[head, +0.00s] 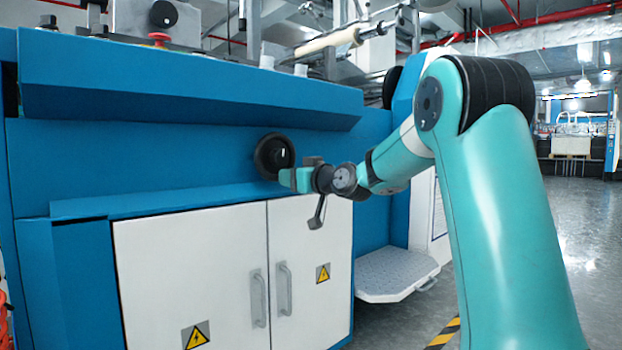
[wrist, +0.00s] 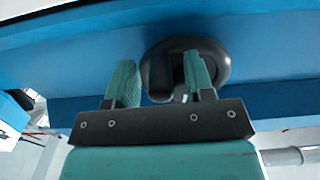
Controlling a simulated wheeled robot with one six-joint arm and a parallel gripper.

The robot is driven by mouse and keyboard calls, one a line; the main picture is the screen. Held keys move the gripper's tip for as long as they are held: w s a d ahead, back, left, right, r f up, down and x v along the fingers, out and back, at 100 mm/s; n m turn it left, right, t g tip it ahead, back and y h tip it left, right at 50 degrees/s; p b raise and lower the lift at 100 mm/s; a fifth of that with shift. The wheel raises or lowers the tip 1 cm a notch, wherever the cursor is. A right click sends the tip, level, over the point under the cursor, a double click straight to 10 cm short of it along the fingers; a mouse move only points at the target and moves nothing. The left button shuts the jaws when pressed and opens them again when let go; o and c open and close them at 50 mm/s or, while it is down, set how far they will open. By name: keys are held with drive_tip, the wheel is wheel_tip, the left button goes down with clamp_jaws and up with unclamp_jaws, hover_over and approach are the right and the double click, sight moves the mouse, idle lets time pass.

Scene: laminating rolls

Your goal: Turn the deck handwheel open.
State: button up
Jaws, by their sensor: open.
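The black deck handwheel (head: 273,155) is mounted on the blue machine face, above the white cabinet doors in the head view. It also shows in the wrist view (wrist: 218,58), under the blue overhang and just beyond my fingers. My gripper (head: 287,180) is at the wheel's lower right in the head view. In the wrist view my gripper (wrist: 163,82) is open, with two teal fingers apart. The right finger overlaps the wheel in the picture, and a dark knob-like part (wrist: 158,78) of it shows between the fingers. I cannot tell whether any finger touches the wheel.
A blue overhanging ledge (head: 190,85) runs above the wheel. White cabinet doors (head: 190,265) with handles and warning labels are below. A grey step (head: 397,274) juts out right of the cabinet. Open grey floor (head: 585,240) lies at the right.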

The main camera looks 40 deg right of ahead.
drive_tip(key=s+p, duration=0.3)
drive_tip(key=s, duration=1.4)
drive_tip(key=shift+d, duration=0.25)
drive_tip(key=s+a+r+n+g+y+p, duration=0.1)
drive_tip(key=s+a+n+g+y+p, duration=0.15)
drive_tip(key=a+g+p, duration=0.65)
drive_tip(key=s+a+r+n+g+y+p, duration=0.1)
drive_tip(key=a+n+y+p, duration=0.2)
drive_tip(key=a, duration=1.3)
drive_tip(key=s+a+r+g+h+p, duration=0.1)
drive_tip(key=s+a+g+p, duration=0.35)
drive_tip(key=s, duration=0.35)
drive_tip(key=s+a+r+g+h+p, duration=0.1)
drive_tip(key=s+a+r+g+p, duration=0.25)
drive_tip(key=s, duration=0.55)
wheel_tip(320, 180, up, 35)
drive_tip(key=p, duration=3.8)
drive_tip(key=shift+w+r, duration=0.15)
drive_tip(key=shift+w, duration=0.3)
